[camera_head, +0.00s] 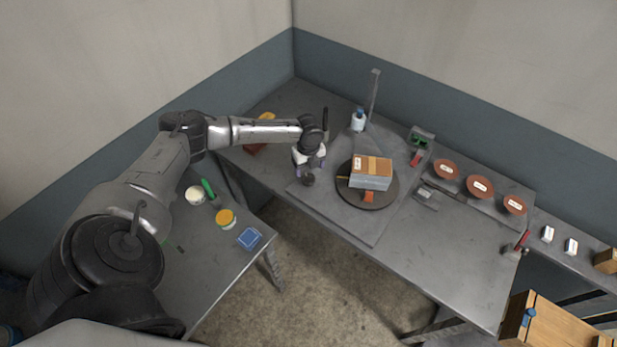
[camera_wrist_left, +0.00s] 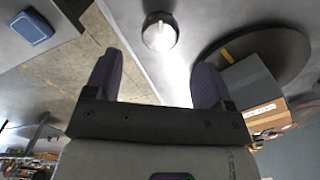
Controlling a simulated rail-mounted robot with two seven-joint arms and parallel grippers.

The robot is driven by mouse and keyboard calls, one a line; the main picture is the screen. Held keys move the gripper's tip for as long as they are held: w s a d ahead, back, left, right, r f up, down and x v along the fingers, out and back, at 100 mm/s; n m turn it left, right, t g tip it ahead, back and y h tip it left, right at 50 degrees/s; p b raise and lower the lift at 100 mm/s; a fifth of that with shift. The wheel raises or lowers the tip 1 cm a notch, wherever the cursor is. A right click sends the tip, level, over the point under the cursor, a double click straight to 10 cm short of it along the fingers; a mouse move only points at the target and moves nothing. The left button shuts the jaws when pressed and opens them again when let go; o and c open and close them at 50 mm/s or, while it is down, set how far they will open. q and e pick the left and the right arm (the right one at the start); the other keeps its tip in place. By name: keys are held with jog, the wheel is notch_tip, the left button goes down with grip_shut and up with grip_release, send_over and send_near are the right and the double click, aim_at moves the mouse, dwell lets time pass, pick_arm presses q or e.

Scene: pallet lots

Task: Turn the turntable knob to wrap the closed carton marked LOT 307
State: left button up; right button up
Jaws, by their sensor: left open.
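A closed carton (camera_head: 372,166) with a brown top, a tape strip, a small label and grey-blue lower sides sits on the round dark turntable (camera_head: 383,197). The label is too small to read. The carton (camera_wrist_left: 252,88) and turntable (camera_wrist_left: 290,45) also show at the right of the left wrist view. A dark round knob (camera_head: 308,180) stands left of the turntable; in the left wrist view the knob (camera_wrist_left: 160,31) has a bright top. My left gripper (camera_head: 309,168) is open and empty beside the knob. Its fingers (camera_wrist_left: 157,78) are apart, with the knob beyond their tips.
A grey post (camera_head: 374,97) and a white-blue bottle (camera_head: 358,120) stand behind the turntable. Red-brown bowls (camera_head: 480,187) line the right back. A side table at left holds a blue box (camera_head: 249,238) and a yellow-topped tub (camera_head: 226,218). The bench's front right is clear.

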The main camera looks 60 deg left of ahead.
aim_at(308, 178)
pick_arm(q)
jog(key=shift+f, duration=3.2)
jog(key=c, duration=0.9)
